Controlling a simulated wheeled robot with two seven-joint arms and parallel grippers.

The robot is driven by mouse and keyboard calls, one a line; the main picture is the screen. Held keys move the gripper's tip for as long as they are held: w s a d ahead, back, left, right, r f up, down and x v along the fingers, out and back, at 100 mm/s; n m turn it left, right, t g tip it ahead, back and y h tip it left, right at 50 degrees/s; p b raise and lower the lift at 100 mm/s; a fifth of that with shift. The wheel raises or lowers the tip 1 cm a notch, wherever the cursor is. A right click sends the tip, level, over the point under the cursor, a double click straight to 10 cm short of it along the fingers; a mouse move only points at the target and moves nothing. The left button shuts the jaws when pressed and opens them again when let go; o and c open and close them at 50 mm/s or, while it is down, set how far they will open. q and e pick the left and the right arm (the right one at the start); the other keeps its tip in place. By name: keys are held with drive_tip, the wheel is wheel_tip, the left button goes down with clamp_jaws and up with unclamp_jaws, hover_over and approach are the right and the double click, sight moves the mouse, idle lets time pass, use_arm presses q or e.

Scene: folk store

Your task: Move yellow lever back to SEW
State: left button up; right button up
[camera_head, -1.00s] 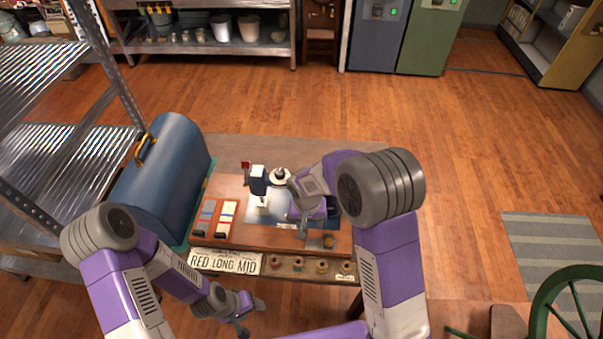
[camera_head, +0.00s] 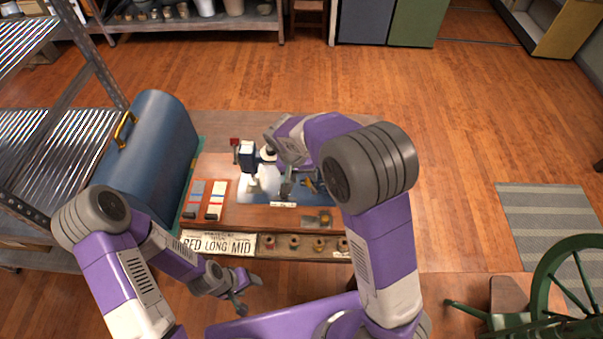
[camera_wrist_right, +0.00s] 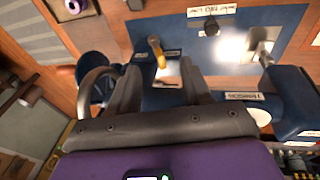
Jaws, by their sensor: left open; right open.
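The yellow lever (camera_wrist_right: 158,52) sticks up from a blue panel (camera_wrist_right: 185,38) on the workbench, seen in the right wrist view. Small white labels lie beside it, too small to read. My right gripper (camera_wrist_right: 162,80) is open, with one finger on each side of the space just below the lever in the picture; I see no contact. In the head view, my right gripper (camera_head: 287,186) is over the sewing machine (camera_head: 247,158), and its arm partly hides the machine. My left gripper (camera_head: 246,290) is open and empty, in front of the bench's front edge.
A blue domed case (camera_head: 150,145) stands on the bench's left side. Cards (camera_head: 217,200) lie beside the machine. Several spools (camera_head: 294,242) sit along the front edge by the RED LONG MID sign (camera_head: 218,243). A green wheel (camera_head: 570,290) stands at the lower right.

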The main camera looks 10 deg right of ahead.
sight(307, 182)
drive_tip(key=shift+b+x, duration=1.15)
drive_tip(key=shift+x, duration=0.65)
drive_tip(key=shift+f, duration=0.1)
drive_tip(key=shift+f, duration=0.2)
drive_tip(key=shift+w, duration=0.1)
drive_tip(key=shift+d, duration=0.15)
drive_tip(key=s+d+f+b, duration=0.1)
drive_tip(key=s+d, duration=0.1)
drive_tip(key=d, duration=0.3)
drive_tip(key=shift+d, duration=0.3)
drive_tip(key=shift+w, duration=0.1)
